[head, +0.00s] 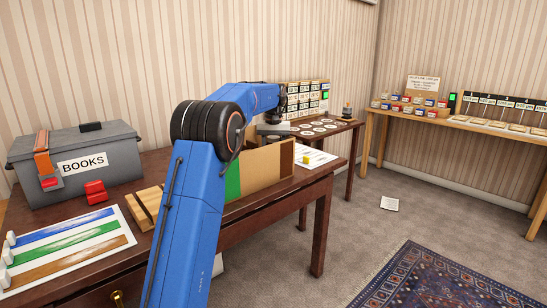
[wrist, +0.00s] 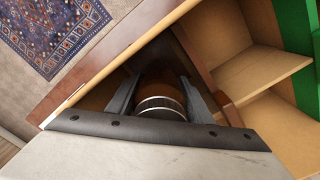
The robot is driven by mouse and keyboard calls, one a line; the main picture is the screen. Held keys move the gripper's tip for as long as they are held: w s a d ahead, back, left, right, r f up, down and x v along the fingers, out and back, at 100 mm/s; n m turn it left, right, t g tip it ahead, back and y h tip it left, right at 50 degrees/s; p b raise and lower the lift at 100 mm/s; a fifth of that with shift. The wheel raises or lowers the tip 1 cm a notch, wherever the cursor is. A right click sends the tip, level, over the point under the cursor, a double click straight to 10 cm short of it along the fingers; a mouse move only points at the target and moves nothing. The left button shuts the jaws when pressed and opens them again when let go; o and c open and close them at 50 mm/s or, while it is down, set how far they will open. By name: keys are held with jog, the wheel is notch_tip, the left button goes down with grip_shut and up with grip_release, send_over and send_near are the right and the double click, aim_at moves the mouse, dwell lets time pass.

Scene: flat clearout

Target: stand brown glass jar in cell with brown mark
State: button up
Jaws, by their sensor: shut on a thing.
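The brown glass jar (wrist: 160,104), dark with a pale band, is between my gripper's fingers in the wrist view. My gripper (wrist: 160,80) is shut on it, pointing down over one end of the divided box. The box (head: 258,168) stands on the dark table, with a green mark (head: 233,182) on its left part and a brown mark (head: 287,157) on its right part. In the wrist view the jar appears between the outer wall (wrist: 112,66) and a divider (wrist: 207,78). I cannot tell whether it touches the cell floor. My gripper hides the jar in the head view.
A grey BOOKS box (head: 75,162), a red object (head: 95,192), wooden slats (head: 146,205) and a striped sheet (head: 70,247) lie left on the table. A yellow block (head: 307,158) is right of the box. Other tables stand beyond.

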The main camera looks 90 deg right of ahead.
aim_at(273, 137)
jog(key=shift+f, duration=0.6)
dwell(0.4)
jog(key=o, duration=1)
jog(key=shift+r, duration=6)
jog(key=shift+o, duration=0.4)
jog(key=o, duration=0.5)
